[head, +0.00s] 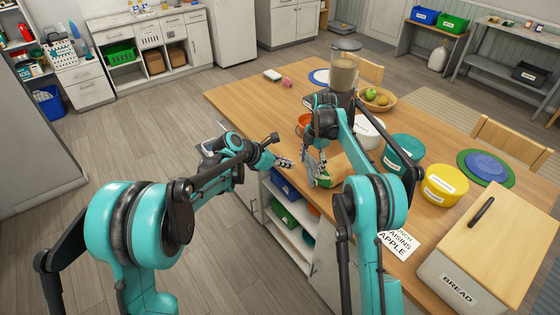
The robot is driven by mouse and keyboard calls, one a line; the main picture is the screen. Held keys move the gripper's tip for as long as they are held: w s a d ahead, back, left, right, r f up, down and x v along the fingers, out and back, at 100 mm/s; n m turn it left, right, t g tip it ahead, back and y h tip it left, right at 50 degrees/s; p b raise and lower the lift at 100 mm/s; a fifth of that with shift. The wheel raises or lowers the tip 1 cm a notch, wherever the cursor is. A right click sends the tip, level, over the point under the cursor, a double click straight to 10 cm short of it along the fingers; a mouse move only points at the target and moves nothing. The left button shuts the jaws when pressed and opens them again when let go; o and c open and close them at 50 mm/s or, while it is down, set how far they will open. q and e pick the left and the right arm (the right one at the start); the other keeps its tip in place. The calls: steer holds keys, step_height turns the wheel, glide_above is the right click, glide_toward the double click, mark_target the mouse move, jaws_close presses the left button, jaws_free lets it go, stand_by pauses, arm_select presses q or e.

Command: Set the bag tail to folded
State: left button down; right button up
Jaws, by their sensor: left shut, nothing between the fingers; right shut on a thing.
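A small tan and green bag (342,169) lies near the front edge of the wooden table. My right gripper (315,176) points down at the bag's left end and is shut on it. The gripped part is mostly hidden by the fingers, so I cannot tell the shape of the tail. My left gripper (287,163) is shut and empty, just left of my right gripper at the table's edge.
A clear food dispenser (344,68), a fruit bowl (377,100), a white bowl (368,130), a teal container (404,152) and a yellow container (444,185) stand behind and to the right. A bread box (490,250) stands at the right front.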

mark_target(310, 159)
arm_select(q)
steer(key=shift+w+d+f, duration=0.35)
steer(key=shift+w+d, duration=0.2)
steer(key=shift+d, duration=0.4)
steer(key=shift+w+d+f, duration=0.3)
steer(key=shift+w+d, duration=0.3)
steer(key=shift+d, duration=0.35)
steer(key=shift+w+d+f, duration=0.35)
steer(key=shift+w+d, duration=0.2)
steer(key=shift+d, duration=0.4)
steer(key=shift+d, duration=0.1)
steer(key=shift+w+d+r, duration=0.15)
steer(key=shift+w+d, duration=0.35)
steer(key=shift+d, duration=0.3)
arm_select(e)
steer(key=shift+a, duration=0.1)
steer(key=o, duration=1.7)
arm_select(q)
steer(key=shift+a, duration=0.1)
arm_select(e)
steer(key=shift+o, duration=0.2)
